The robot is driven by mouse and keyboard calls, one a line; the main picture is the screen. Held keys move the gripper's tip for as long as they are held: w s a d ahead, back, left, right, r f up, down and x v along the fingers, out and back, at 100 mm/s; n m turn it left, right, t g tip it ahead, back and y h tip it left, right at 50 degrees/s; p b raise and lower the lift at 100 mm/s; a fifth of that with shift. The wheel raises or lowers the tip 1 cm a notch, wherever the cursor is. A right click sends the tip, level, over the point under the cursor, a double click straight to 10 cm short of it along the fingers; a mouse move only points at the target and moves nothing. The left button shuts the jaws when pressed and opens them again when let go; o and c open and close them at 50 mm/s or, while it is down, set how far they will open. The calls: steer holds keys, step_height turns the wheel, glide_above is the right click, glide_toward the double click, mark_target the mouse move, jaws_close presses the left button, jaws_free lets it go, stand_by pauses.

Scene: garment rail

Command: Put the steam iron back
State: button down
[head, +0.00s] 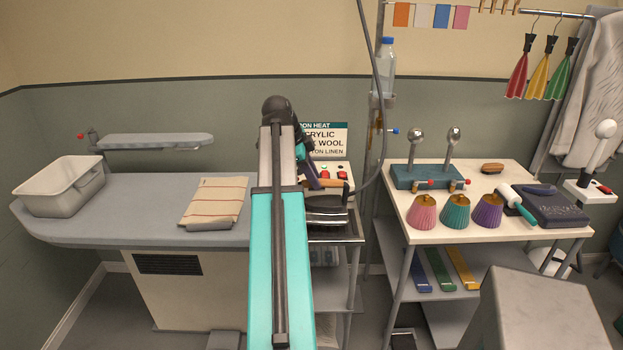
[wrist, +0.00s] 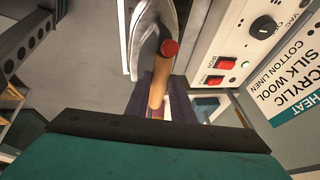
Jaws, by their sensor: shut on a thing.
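The steam iron (head: 326,204) is dark and grey with a wooden handle, at the small metal trolley between the two tables in the head view. In the wrist view its grey body (wrist: 148,45) and its handle (wrist: 158,92) with a red end cap show close up. My gripper (head: 318,183) is shut on the handle; its dark fingers also show in the wrist view (wrist: 162,100). My arm hides part of the iron and trolley. I cannot tell whether the iron rests on the trolley's top or hangs just above it.
A control box with red switches (wrist: 232,62) and a heat sign (head: 328,138) stand behind the iron. A thin pole with a bottle (head: 388,62) and hose is close on the right. The ironing board (head: 120,229) bears a folded cloth (head: 214,200) and a white tub (head: 60,188).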

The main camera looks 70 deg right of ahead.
steer(key=shift+d+r, duration=0.1)
steer(key=shift+d, duration=0.05)
steer(key=shift+d, duration=0.6)
steer(key=shift+f+p, duration=0.8)
steer(key=shift+f, duration=1.15)
steer(key=c, duration=1.5)
jaws_free()
steer(key=shift+c, duration=0.2)
steer(key=shift+a, duration=0.1)
steer(key=b+v, duration=0.2)
steer(key=v, duration=1)
steer(key=shift+s, duration=0.15)
